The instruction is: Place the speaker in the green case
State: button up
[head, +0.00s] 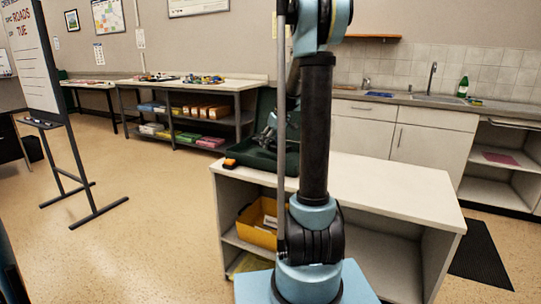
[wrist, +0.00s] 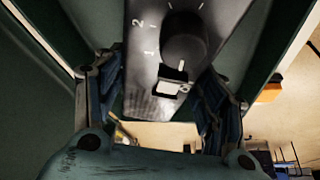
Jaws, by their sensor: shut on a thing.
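The green case (head: 247,157) stands open on the white-topped counter in the head view, its lid raised at the back and partly hidden by my arm. In the wrist view, its green walls (wrist: 262,45) run along both sides of my gripper. My gripper (head: 268,136) is at the case in the head view. In the wrist view my gripper (wrist: 160,98) is shut on the speaker (wrist: 140,55), a dark grey box with a black knob and white numbers. The speaker is between the case walls; I cannot tell whether it touches the floor of the case.
A small orange thing (head: 230,162) lies on the counter (head: 400,190) just left of the case. The counter top to the right is bare. A yellow bin (head: 257,236) sits on the shelf below. A whiteboard stand (head: 62,150) is at the left.

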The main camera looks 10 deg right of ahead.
aim_at(272, 159)
jog(key=shift+f, duration=2.55)
jog(key=o, duration=1.5)
jog(key=shift+o, duration=0.2)
